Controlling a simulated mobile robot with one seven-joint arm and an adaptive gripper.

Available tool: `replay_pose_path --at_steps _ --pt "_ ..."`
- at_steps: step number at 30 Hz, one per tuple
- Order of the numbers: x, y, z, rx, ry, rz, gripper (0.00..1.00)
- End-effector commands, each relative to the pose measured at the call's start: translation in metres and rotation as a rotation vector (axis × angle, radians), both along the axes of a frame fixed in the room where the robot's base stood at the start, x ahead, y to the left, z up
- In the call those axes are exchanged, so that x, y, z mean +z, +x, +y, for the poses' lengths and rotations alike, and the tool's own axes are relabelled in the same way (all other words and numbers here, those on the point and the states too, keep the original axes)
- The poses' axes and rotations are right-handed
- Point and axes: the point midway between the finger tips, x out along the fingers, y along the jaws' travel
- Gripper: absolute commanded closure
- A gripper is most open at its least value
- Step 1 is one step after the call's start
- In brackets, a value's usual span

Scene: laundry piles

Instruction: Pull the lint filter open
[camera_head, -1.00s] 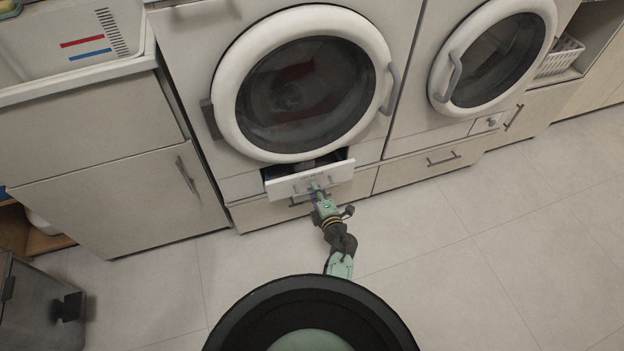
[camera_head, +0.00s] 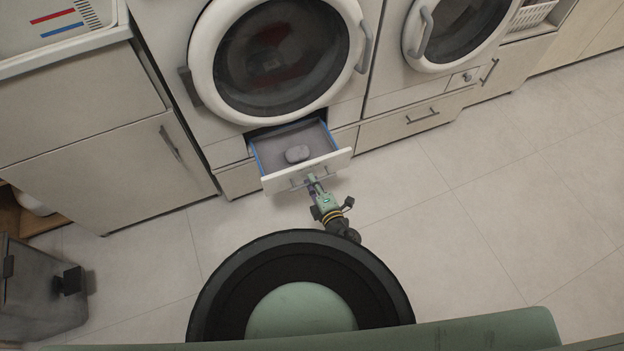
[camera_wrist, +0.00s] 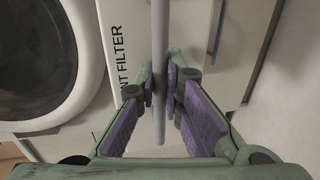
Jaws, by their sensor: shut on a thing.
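The lint filter (camera_head: 265,186) is a shallow drawer with a white front below the left machine's round door. It stands pulled out, showing a grey bed with blue side edges and a grey lump (camera_head: 297,153) lying in it. My gripper (camera_head: 313,183) is at the drawer front, shut on its bar handle (camera_wrist: 159,60). In the wrist view the purple-padded fingers (camera_wrist: 161,84) close on both sides of the grey bar. The white front (camera_wrist: 118,75) there carries the letters "NT FILTER". In the head view my gripper hides part of the handle.
The left machine's round door (camera_head: 277,55) is closed above the drawer. A second machine (camera_head: 460,30) stands to the right. A cabinet (camera_head: 100,160) is at the left, and a dark bin (camera_head: 40,290) at lower left. The floor (camera_head: 500,220) at right is clear.

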Motion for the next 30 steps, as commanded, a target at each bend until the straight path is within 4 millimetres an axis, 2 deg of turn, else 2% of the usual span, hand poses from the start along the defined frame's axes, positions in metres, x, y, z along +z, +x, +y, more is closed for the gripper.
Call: replay_pose_path --at_steps 4,5,14,24,30 --pt "0.000 0.000 0.000 0.001 0.000 -0.001 1.00" --pt "0.000 0.000 0.000 0.001 0.000 -0.001 0.91" --pt "0.000 0.000 0.000 0.000 0.000 0.000 0.71" --pt "0.000 -0.002 -0.001 0.000 0.000 0.000 0.70" --pt "0.003 -0.024 -0.007 -0.001 -0.001 0.003 0.70"
